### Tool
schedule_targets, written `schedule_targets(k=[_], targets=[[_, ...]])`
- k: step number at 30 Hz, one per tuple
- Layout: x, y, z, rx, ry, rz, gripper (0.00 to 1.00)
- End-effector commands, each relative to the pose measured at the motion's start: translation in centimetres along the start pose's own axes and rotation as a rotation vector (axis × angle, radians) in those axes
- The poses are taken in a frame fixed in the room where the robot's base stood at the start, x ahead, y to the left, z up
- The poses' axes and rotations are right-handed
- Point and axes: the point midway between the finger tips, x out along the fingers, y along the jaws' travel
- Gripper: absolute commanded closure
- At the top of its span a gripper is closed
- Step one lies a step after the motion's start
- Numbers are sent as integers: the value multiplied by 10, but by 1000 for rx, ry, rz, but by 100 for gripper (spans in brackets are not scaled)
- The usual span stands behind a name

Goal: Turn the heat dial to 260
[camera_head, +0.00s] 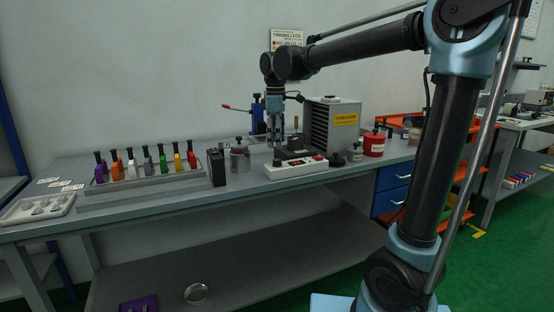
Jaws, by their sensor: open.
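A white control box (292,171) sits near the front edge of the bench, with dark and red parts on its top. A small dark knob (277,161) at its left end looks like the heat dial, but its markings are too small to read. My gripper (274,143) points down just above the left end of the box. Its fingers are apart, and nothing shows between them. I cannot tell whether the fingertips reach the knob.
A grey finned unit with a yellow label (345,120) stands right behind the box. A metal pot (240,158) and a black block (217,167) stand to the left. A red can (374,145) is to the right.

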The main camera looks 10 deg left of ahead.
Motion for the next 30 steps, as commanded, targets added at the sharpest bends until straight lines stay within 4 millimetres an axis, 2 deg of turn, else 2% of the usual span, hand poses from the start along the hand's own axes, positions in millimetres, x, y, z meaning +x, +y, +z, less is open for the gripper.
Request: schedule_targets(k=[6,13,18,27,30], targets=[[38,0,0,1,0,0,53],[65,0,0,1,0,0,53],[74,0,0,0,0,0,53],[75,0,0,0,0,0,53],[75,0,0,0,0,0,75]])
